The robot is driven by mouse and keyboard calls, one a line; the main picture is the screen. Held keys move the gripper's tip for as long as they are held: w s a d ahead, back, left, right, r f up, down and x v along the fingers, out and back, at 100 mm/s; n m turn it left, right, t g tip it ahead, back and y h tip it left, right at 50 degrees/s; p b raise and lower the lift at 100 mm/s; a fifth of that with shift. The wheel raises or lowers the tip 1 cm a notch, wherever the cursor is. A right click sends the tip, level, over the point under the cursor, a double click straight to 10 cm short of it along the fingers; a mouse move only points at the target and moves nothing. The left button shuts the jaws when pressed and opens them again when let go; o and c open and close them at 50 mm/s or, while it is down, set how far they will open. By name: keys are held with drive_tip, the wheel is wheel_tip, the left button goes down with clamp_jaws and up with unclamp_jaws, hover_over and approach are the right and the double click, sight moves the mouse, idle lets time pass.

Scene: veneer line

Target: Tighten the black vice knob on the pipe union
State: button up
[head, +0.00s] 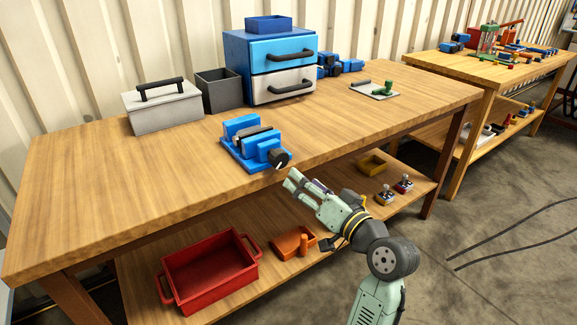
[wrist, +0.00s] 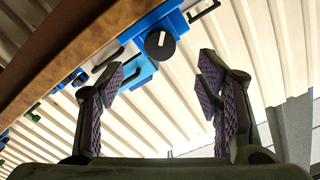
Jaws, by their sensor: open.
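The blue vice (head: 247,143) stands on the wooden bench near its front edge. Its black knob (head: 279,158) faces the front, and a grey pipe piece, likely the union (head: 254,133), lies between the jaws. In the wrist view the round black knob (wrist: 160,45) with a white mark shows above and between the fingers, with the blue vice body (wrist: 140,72) behind it. My gripper (head: 297,186) is in front of the bench edge, below and to the right of the knob and apart from it. Its fingers (wrist: 165,85) are spread and empty.
The bench edge (wrist: 75,60) runs close to the left finger. A grey toolbox (head: 163,106), a dark bin (head: 219,90) and a blue drawer cabinet (head: 268,65) stand behind the vice.

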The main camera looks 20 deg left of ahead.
sight(282, 160)
drive_tip(key=w+a+n+b, duration=0.2)
drive_tip(key=a+n+b, duration=0.1)
drive_tip(key=w+a+n+b, duration=0.5)
drive_tip(key=a+n+b, duration=0.1)
drive_tip(key=shift+w+a+r, duration=0.15)
drive_tip(key=shift+r, duration=0.1)
idle(0.4)
drive_tip(key=c, duration=1.2)
drive_tip(key=shift+o, duration=0.2)
